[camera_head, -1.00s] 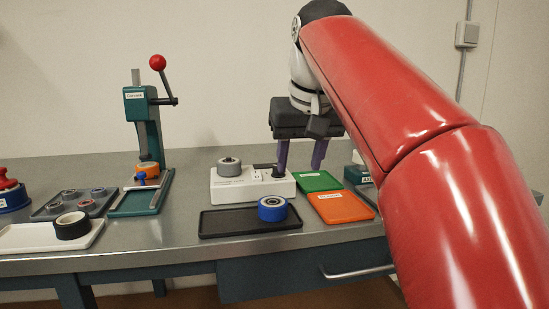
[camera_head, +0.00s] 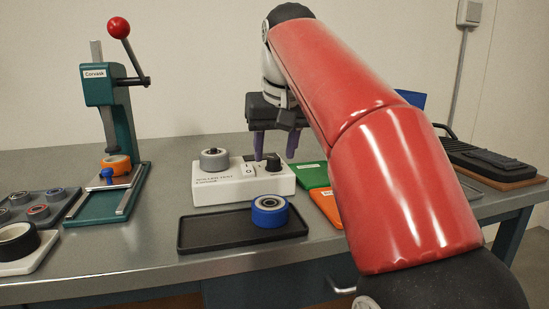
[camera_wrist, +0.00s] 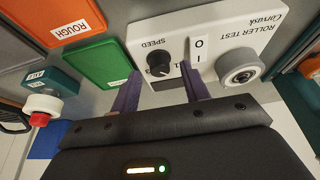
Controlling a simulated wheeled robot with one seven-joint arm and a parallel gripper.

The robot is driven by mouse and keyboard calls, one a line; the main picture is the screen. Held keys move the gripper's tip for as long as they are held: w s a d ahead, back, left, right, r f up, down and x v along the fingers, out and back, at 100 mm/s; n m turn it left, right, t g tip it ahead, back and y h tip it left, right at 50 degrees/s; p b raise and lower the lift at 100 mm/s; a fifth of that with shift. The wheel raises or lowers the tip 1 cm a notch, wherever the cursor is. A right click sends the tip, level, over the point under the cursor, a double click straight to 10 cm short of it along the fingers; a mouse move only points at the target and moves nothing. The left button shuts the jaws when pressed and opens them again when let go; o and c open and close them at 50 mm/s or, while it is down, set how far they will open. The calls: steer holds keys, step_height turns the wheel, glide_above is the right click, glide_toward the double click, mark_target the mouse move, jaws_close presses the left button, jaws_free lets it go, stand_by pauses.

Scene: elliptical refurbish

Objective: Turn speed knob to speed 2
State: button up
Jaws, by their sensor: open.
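The speed knob (camera_head: 272,162) is a small black dial on the right of the white roller test box (camera_head: 225,187). In the wrist view the knob (camera_wrist: 158,66) sits under the word SPEED, left of the white 0/I rocker switch (camera_wrist: 199,48). My gripper (camera_head: 274,156) is open, with two purple fingers. In the wrist view the fingers (camera_wrist: 160,84) point towards the box, one to each side of the knob in the picture. I see no contact with the knob. The knob's pointer and speed marks are too small to read.
A grey roller (camera_head: 214,159) stands on the box's left. A black tray (camera_head: 215,231) with a blue roller (camera_head: 270,209) lies in front. Green (camera_head: 313,175) and orange (camera_head: 327,203) trays lie to the right. A teal press (camera_head: 106,130) stands at the left.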

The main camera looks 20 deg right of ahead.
steer(key=shift+w+f, duration=0.25)
steer(key=shift+f, duration=0.3)
steer(key=c, duration=1)
